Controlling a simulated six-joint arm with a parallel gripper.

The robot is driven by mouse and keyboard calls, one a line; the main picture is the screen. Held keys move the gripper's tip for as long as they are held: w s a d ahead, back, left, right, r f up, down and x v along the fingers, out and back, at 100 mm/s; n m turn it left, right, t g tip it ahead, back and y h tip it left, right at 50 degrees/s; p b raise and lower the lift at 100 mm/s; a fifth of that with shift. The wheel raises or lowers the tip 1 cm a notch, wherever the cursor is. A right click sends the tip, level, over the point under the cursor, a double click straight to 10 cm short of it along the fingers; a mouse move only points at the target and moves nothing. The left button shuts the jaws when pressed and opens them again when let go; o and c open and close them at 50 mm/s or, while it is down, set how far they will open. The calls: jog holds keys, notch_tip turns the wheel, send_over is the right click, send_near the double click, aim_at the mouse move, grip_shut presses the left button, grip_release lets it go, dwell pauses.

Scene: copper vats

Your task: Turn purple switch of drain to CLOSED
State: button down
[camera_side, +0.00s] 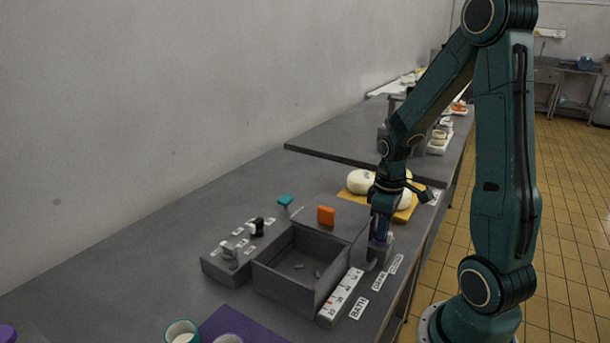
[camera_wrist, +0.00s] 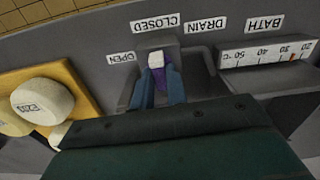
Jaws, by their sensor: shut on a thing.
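The purple drain switch (camera_wrist: 160,78) has a white tip and sits on a grey housing (camera_wrist: 200,62) in the wrist view. My gripper (camera_wrist: 157,88) is shut on it, with a blue finger on each side. The white tip lies just below the CLOSED label (camera_wrist: 154,22), with the OPEN label (camera_wrist: 120,57) to its left. The DRAIN label (camera_wrist: 205,26) is to the right. In the side view my gripper (camera_side: 380,238) points down at the housing at the basin's right, and a little purple shows there. The switch's lower part is hidden.
The grey basin (camera_side: 282,283) holds small pieces. An orange handle (camera_side: 326,215) stands behind it, and a switch panel (camera_side: 213,263) is left. The BATH scale (camera_side: 338,300) is in front. White lumps (camera_side: 360,181) lie on a yellow board (camera_side: 404,216) behind my gripper.

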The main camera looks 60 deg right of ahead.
jog(key=shift+m, duration=0.5)
jog(key=c, duration=1.7)
grip_release()
jog(key=shift+r, duration=0.2)
notch_tip(320, 180, up, 14)
jog(key=shift+f, duration=0.25)
jog(key=s+a+r+t, duration=0.1)
jog(key=a+t, duration=0.1)
jog(key=a, duration=0.4)
jog(key=s+a+r+t, duration=0.1)
jog(key=s+a+r, duration=0.1)
jog(key=a, duration=0.4)
jog(key=s+a+r+t, duration=0.1)
jog(key=s+a+t, duration=0.1)
jog(key=a, duration=0.4)
jog(key=shift+s+r+t, duration=0.1)
jog(key=shift+r+t, duration=0.2)
jog(key=shift+r, duration=0.05)
